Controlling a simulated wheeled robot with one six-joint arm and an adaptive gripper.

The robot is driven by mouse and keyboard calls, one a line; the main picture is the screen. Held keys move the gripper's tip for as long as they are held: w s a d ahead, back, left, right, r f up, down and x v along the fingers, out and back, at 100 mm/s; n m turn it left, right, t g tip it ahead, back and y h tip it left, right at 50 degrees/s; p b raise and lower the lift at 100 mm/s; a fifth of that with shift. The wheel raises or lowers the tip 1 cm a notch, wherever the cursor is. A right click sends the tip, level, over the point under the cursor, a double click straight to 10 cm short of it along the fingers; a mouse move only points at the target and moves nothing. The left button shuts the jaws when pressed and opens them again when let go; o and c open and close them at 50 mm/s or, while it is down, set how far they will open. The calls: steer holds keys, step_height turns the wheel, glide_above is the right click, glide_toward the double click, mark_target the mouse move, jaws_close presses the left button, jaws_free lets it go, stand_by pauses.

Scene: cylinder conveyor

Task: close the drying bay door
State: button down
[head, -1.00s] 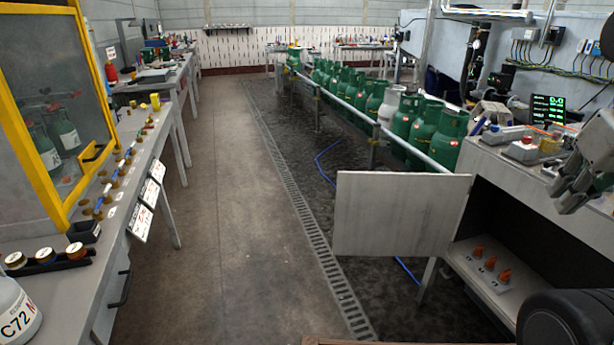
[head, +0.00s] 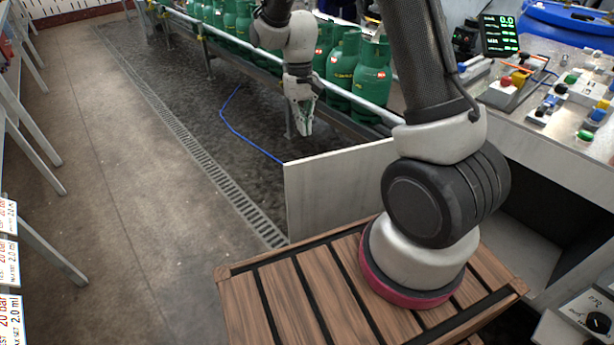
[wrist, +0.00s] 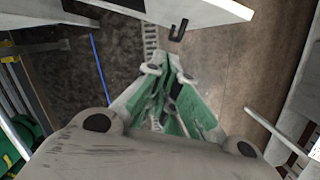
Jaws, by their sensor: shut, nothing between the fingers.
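The drying bay door (head: 318,197) is a plain pale panel that stands open, sticking out from the bench front. My arm covers its right part in the head view. In the wrist view the door's edge (wrist: 205,10) crosses the top, with a black hooked handle (wrist: 179,30) on it. The dark bay opening (head: 545,235) shows at right behind my arm. My gripper (head: 306,130) is shut and empty, on the far side of the door and above its top edge in the head view. In the wrist view its fingertips (wrist: 168,62) point towards the handle, apparently apart from it.
Green gas cylinders (head: 342,75) stand in a row on the conveyor behind a metal rail (head: 290,72). A bench top with switches (head: 560,90) lies at right. A blue hose (head: 240,130) lies on the dark floor past a drain grate (head: 200,160). The aisle at left is clear.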

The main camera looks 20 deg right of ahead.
mark_target(307, 177)
steer(key=shift+g, duration=0.3)
steer(key=shift+s+a+r+x, duration=0.15)
steer(key=shift+s+x, duration=0.2)
steer(key=shift+x, duration=2.2)
steer(key=shift+s+a+x, duration=0.2)
steer(key=shift+s+x, duration=0.1)
steer(key=shift+x, duration=2.25)
steer(key=shift+s+a+r+x, duration=0.15)
steer(key=shift+s+x, duration=0.2)
steer(key=shift+x, duration=2.2)
